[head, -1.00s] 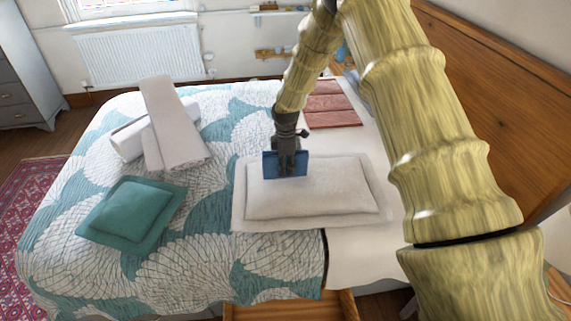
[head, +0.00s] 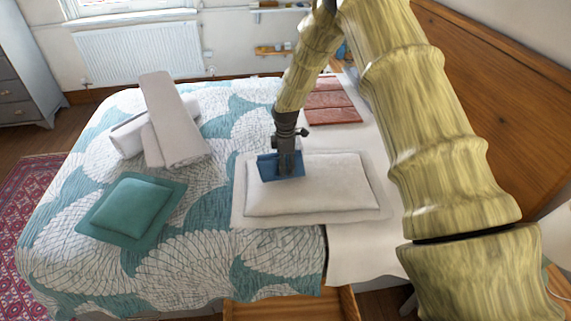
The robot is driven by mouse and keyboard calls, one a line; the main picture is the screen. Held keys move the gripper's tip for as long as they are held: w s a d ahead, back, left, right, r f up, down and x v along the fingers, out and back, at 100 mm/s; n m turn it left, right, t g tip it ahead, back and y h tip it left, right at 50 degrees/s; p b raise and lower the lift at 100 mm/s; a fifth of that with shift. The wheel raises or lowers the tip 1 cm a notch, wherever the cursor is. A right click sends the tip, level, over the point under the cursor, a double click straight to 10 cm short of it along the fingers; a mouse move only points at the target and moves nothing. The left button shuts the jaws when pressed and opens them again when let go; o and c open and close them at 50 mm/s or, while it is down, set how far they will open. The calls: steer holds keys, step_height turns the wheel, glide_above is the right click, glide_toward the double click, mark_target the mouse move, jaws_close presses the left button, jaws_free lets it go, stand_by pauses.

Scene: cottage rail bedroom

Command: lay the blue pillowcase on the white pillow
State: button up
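The white pillow (head: 325,190) lies flat on the bed near the headboard side. The blue pillowcase (head: 268,167) is a small folded blue piece at the pillow's upper left part. My gripper (head: 286,170) is over it, pointing down, with blue cloth showing on both sides of the fingers. The pillowcase appears to rest on the pillow or just above it; I cannot tell which. The fingertips are small and partly hidden by the cloth, so whether they still grip it is unclear.
A teal cushion (head: 131,209) and grey-white rolled towels (head: 172,118) lie on the patterned bedspread at the left. A reddish folded cloth (head: 331,102) lies behind the pillow. The wooden headboard (head: 500,90) stands at the right. An open wooden drawer (head: 290,308) is at the bed's near side.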

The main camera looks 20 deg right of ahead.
steer(key=shift+r+p, duration=0.35)
steer(key=shift+r, duration=0.4)
step_height(320, 180, up, 12)
steer(key=b, duration=0.4)
steer(key=shift+f, duration=0.15)
steer(key=shift+f, duration=0.1)
